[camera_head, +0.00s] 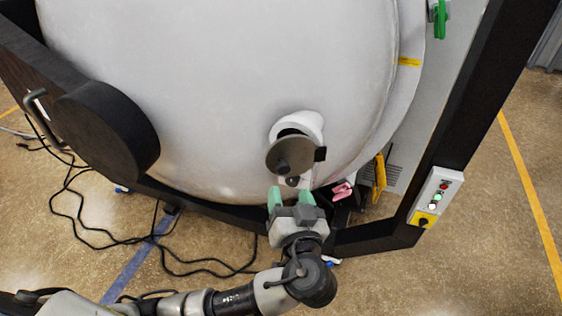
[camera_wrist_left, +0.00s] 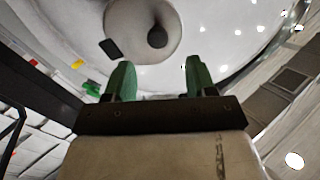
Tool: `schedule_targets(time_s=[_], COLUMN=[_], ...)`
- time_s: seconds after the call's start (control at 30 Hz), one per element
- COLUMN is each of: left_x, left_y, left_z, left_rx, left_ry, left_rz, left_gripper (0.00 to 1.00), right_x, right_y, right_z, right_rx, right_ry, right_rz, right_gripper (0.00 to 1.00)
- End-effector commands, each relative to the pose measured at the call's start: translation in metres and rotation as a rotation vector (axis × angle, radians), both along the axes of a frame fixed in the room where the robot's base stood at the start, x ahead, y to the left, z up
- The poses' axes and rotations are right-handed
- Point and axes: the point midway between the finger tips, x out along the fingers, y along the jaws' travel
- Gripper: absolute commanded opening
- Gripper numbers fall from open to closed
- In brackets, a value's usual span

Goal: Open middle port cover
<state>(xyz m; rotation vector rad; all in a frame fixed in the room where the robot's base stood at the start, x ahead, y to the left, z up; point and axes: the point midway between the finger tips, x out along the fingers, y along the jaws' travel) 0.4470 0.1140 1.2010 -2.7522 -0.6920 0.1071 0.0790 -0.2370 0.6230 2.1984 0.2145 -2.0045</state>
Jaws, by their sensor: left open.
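The middle port cover (camera_head: 287,157) is a dark round disc with a small knob, in front of a white port tube (camera_head: 309,122) on the big white furnace door (camera_head: 220,80). The cover is tilted away from the tube's top, with a dark gap showing there. A black tab sits at its right edge. My left gripper (camera_head: 291,196) has green fingertips, just below the cover. It is open and empty. In the left wrist view the cover (camera_wrist_left: 130,30) is beyond and above the two fingertips (camera_wrist_left: 155,80), apart from them. My right gripper is out of view.
A large black round part (camera_head: 105,130) stands out at the left of the door. A control box (camera_head: 436,196) with buttons sits on the dark frame at right. A yellow handle (camera_head: 379,178) and a pink item (camera_head: 342,191) are right of my gripper. Black cables (camera_head: 75,205) lie on the floor.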

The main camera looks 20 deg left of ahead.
Motion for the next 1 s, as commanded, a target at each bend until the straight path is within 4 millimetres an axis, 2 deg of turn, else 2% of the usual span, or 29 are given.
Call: schedule_targets(time_s=[0.03, 0.13, 0.33, 0.5, 0.77, 0.8, 0.87, 1.0], left_x=[0.01, 0.027, 0.054, 0.064, 0.065, 0.065, 0.065, 0.065], left_y=[0.006, 0.015, 0.029, 0.034, 0.035, 0.035, 0.035, 0.035], left_z=[0.007, 0.007, 0.004, 0.002, 0.001, 0.001, 0.001, 0.001], left_rx=[0.007, 0.006, 0.004, 0.001, 0.0, 0.0, 0.0, 0.0], left_ry=[-0.003, -0.001, -0.001, 0.0, 0.0, 0.0, 0.0, 0.0], left_rz=[0.002, 0.002, 0.001, 0.0, 0.0, 0.0, 0.0, 0.0], left_gripper=[0.56, 0.56, 0.56, 0.56, 0.56, 0.54, 0.45, 0.24], right_x=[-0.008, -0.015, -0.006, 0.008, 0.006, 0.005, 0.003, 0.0], right_y=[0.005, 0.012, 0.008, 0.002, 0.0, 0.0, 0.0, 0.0], right_z=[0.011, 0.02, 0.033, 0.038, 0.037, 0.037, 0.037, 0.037], right_rx=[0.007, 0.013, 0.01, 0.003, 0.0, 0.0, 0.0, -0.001], right_ry=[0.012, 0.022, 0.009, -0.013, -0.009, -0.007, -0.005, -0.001], right_rz=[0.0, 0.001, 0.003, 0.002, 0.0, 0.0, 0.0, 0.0], right_gripper=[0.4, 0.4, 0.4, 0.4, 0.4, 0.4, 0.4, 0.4])
